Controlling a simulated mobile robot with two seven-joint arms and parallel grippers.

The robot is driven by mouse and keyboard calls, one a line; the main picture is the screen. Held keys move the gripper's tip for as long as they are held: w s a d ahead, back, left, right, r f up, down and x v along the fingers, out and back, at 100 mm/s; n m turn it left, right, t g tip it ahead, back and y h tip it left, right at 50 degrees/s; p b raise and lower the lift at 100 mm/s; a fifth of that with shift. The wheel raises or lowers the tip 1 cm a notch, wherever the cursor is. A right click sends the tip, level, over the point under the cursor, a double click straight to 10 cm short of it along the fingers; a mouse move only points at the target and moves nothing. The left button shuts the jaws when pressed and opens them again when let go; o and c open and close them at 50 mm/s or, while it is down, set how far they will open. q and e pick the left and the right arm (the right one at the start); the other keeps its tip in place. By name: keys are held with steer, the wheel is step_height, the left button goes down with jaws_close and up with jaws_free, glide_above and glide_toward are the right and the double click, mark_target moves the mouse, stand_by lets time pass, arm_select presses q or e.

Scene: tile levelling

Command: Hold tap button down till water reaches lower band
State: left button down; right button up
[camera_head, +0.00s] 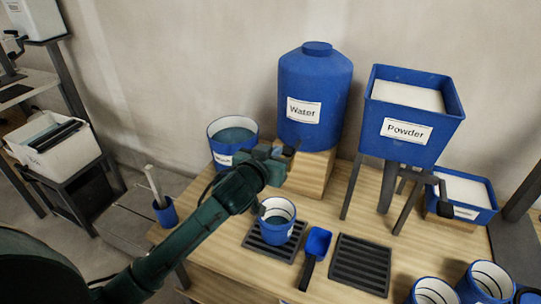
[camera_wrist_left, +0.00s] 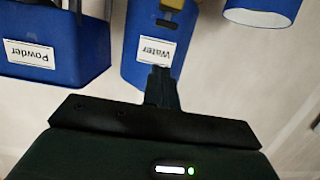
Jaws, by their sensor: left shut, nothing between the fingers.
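The blue water tank (camera_head: 315,85), labelled "Water", stands on a wooden block. It also shows upside down in the wrist view (camera_wrist_left: 140,62). A small dark and yellowish fitting (camera_wrist_left: 170,12), seemingly the tap, shows on its front there; my gripper hides that area in the head view. My left gripper (camera_head: 290,149) is shut and empty, its tips at the lower front of the tank; in the wrist view the shut fingers (camera_wrist_left: 161,74) overlap the tank below its label. I cannot tell whether they touch the button. A blue cup with dark inner bands (camera_head: 277,211) stands below; its water level is unclear.
The cup stands on a black grate (camera_head: 262,249). A blue scoop (camera_head: 318,243) and another grate (camera_head: 360,265) lie to its right. A blue powder hopper (camera_head: 405,150) stands on legs at right. A blue bucket of water (camera_head: 232,134) is behind my arm. Several banded cups stand front right.

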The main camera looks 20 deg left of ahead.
arm_select(q)
steer(key=shift+v, duration=1.15)
arm_select(e)
steer(key=shift+r, duration=0.1)
steer(key=shift+a, duration=0.1)
arm_select(q)
steer(key=s+d+f+m+g+h+p, duration=0.1)
steer(key=s+d+f+g, duration=0.1)
steer(key=s+f, duration=0.7)
steer(key=s+d+f+m+g+h+p, duration=0.1)
steer(key=s+d+f+g+p, duration=0.1)
steer(key=s+f, duration=0.8)
steer(key=s+d, duration=0.1)
steer(key=s, duration=0.4)
steer(key=shift+d+f+m+g+h, duration=0.2)
steer(key=shift+d+m+g+h, duration=0.1)
steer(key=shift+h, duration=0.1)
arm_select(e)
steer(key=shift+s+d+r+g+h, duration=0.1)
steer(key=shift+s+d+g+h, duration=0.2)
steer(key=shift+d, duration=0.35)
arm_select(q)
steer(key=shift+s, duration=0.15)
arm_select(e)
steer(key=shift+w+r, duration=0.2)
steer(key=shift+w, duration=0.05)
